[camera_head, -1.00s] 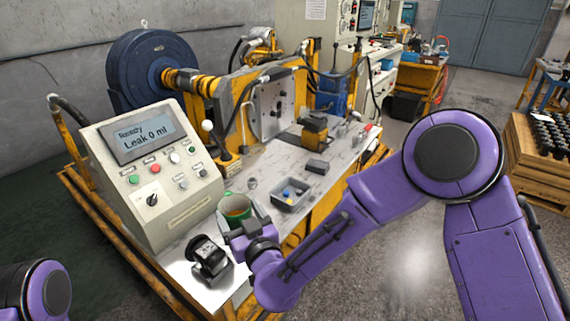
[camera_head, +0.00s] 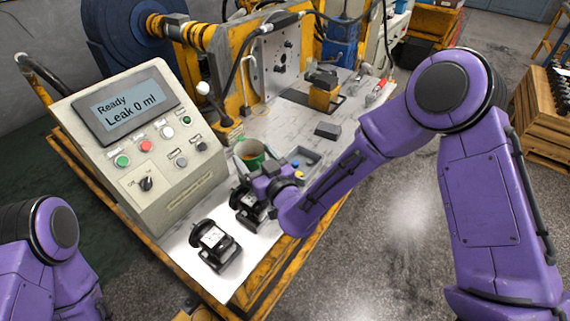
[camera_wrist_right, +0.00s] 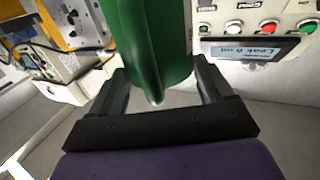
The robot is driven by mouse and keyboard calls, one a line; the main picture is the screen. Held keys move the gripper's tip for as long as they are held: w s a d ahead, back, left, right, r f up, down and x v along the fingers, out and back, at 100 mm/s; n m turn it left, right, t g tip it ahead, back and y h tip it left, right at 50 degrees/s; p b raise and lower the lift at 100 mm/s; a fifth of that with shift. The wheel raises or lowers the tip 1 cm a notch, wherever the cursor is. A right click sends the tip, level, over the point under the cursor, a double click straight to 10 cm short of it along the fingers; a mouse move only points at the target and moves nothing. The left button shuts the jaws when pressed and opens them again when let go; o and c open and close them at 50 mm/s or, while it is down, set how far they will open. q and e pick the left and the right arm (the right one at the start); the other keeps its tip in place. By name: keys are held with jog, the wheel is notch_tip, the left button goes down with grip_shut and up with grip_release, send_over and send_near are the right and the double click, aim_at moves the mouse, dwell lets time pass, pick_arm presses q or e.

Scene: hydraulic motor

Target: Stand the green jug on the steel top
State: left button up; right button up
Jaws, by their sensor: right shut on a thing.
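The green jug (camera_head: 250,152) shows in the head view beside the right edge of the control console, open at the top with an orange-brown inside. My right gripper (camera_head: 262,178) is shut on it from the near side. In the right wrist view the jug's green side (camera_wrist_right: 148,45) lies between the two dark fingers of the gripper (camera_wrist_right: 165,85). The steel top (camera_head: 185,268) is the pale bench surface below. The jug's base is hidden, so I cannot tell whether it touches the top. My left gripper is out of view; only part of that arm shows at lower left.
A black device (camera_head: 215,245) stands on the near bench end; a second one (camera_head: 248,206) is partly under my right gripper. The control console (camera_head: 140,150) rises at left. A grey tray (camera_head: 312,156) and a dark block (camera_head: 327,131) lie to the right.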

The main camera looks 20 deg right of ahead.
jog(key=w+d+f+p, duration=0.1)
jog(key=d+f, duration=0.6)
jog(key=f, duration=0.3)
jog(key=shift+d, duration=0.15)
jog(key=shift+f, duration=0.15)
